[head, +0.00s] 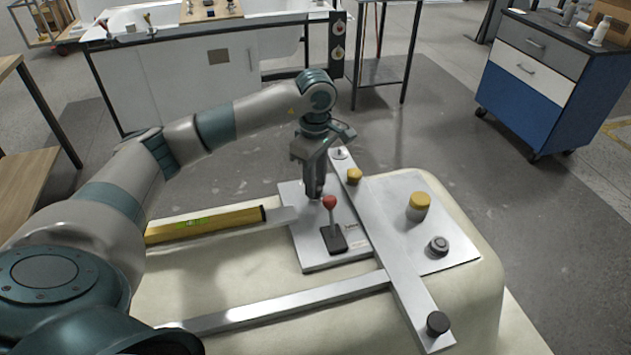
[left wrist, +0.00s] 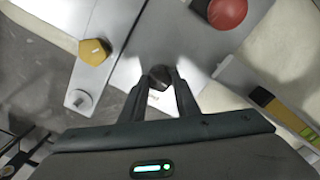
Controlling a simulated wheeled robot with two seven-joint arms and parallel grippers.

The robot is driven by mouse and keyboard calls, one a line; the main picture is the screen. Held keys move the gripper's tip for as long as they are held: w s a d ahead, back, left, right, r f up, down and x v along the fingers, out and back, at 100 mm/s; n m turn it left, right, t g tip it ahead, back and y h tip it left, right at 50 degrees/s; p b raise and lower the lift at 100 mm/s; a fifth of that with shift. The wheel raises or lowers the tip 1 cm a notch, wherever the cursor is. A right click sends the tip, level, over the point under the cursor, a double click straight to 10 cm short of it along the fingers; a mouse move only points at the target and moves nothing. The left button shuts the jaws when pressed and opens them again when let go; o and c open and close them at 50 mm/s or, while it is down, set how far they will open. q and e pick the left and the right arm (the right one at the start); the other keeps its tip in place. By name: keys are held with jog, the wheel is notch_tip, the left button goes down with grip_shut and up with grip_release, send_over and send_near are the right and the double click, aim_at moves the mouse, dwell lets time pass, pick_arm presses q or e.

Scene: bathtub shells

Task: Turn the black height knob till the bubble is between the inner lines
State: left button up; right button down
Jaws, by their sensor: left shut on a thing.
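My left gripper (head: 314,193) points down at the back left of the metal plate. In the left wrist view its fingers (left wrist: 160,90) are closed around a small black knob (left wrist: 158,74). That knob is mostly hidden behind the fingers in the head view. A yellow spirit level (head: 205,224) lies on a metal bar left of the plate. A greenish patch shows on its top, but the bubble and its lines are too small to read. The level's end also shows in the left wrist view (left wrist: 285,112). My right gripper is not in view.
Close beside the gripper stands a red ball lever (head: 330,202). A yellow knob (head: 354,176), a yellow-topped cylinder (head: 419,206), a round grey knob (head: 438,246) and another black knob (head: 438,323) stand to the right. A blue cabinet (head: 535,90) is at the back right.

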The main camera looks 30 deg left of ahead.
pick_arm(q)
jog(key=shift+n+b, duration=0.3)
jog(key=shift+n, duration=0.7)
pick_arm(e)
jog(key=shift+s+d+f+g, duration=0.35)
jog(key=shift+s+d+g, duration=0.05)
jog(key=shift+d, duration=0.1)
pick_arm(q)
jog(key=o, duration=1)
jog(key=shift+o, duration=0.2)
jog(key=shift+r, duration=0.1)
